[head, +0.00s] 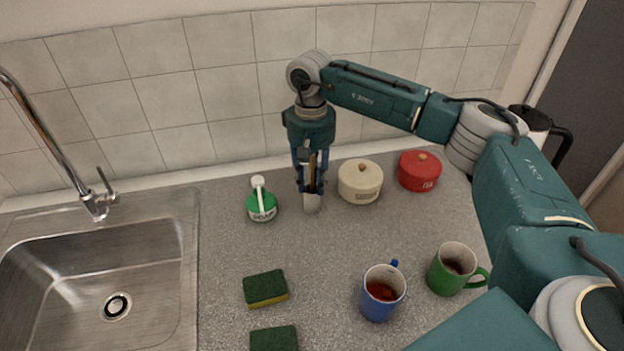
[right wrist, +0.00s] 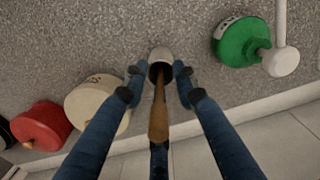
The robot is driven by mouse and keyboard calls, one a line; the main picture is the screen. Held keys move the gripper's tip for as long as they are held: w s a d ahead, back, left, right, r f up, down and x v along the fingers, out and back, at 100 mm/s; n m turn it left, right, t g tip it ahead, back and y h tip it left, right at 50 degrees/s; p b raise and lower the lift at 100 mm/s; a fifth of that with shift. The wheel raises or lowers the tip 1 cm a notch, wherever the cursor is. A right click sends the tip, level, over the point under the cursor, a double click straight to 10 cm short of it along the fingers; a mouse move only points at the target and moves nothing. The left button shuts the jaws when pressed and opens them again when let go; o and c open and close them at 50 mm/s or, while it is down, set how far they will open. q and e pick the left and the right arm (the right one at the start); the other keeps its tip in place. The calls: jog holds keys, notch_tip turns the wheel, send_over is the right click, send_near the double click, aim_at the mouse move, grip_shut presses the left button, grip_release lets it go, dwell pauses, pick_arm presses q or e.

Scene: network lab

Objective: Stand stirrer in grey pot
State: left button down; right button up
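A small grey pot (head: 312,204) stands on the counter below my right gripper. In the right wrist view the same pot (right wrist: 160,56) shows its dark opening. The wooden stirrer (right wrist: 158,115) has its lower end in the pot's mouth, and its handle rises between my fingers. In the head view a bit of the stirrer (head: 313,162) shows between the fingers. My right gripper (head: 311,188) points down over the pot. Its fingers (right wrist: 158,73) are spread, with gaps on both sides of the stirrer. My left gripper is out of view.
A green soap bottle (head: 262,205) stands left of the pot. A cream canister (head: 360,183) and a red canister (head: 419,172) stand to the right. Nearer are a blue mug (head: 378,303), a green mug (head: 444,277) and sponges (head: 265,286). A sink (head: 60,285) is at left.

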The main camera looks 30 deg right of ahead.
aim_at(312, 157)
jog(key=shift+r, duration=0.25)
jog(key=shift+w+r, duration=0.1)
jog(key=shift+r, duration=0.25)
notch_tip(312, 157, up, 10)
jog(key=b, duration=0.3)
jog(key=shift+f, duration=0.15)
jog(key=shift+r, duration=0.7)
